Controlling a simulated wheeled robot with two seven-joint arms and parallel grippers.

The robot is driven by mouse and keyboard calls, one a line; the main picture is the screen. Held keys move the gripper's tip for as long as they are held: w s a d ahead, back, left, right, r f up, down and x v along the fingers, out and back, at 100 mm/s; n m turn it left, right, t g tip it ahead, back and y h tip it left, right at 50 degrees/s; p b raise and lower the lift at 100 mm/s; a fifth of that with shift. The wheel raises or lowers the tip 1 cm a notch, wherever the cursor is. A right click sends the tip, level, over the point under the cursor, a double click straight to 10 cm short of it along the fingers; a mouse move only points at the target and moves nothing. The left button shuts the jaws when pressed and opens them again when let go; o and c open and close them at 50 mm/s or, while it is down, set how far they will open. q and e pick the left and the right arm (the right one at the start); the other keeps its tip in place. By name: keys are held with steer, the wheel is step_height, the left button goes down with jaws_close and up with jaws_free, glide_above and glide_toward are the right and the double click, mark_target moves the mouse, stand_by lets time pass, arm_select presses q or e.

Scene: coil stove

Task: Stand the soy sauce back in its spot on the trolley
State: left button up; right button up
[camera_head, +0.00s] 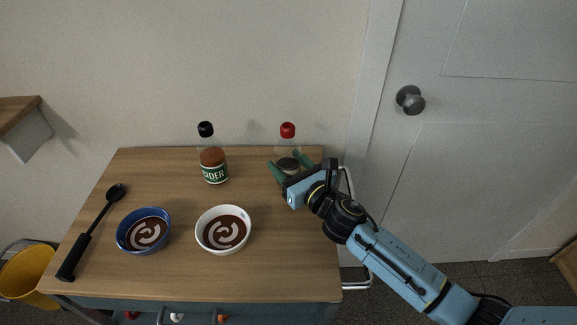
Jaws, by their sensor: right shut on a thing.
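The bottle with a red cap (288,131), which looks like the soy sauce, stands upright at the back right of the trolley top (185,273). It is clear with dark contents low down. My right gripper (290,169) reaches in from the right and is shut on this bottle, its green fingers around the lower body. The fingers and hand hide the bottle's base, so I cannot tell whether it touches the wood. My left gripper is not in view.
A black-capped bottle with a green label (213,165) stands to the left. A blue bowl (123,240), a white bowl (203,242) and a black ladle (84,242) occupy the front and left. Bare wood lies between the two bottles. A wall is close behind.

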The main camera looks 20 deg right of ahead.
steer(key=o, duration=1.3)
steer(key=shift+s+d+r, duration=0.1)
steer(key=shift+r, duration=0.05)
steer(key=v, duration=1.1)
steer(key=shift+s+d, duration=0.1)
steer(key=shift+s, duration=0.25)
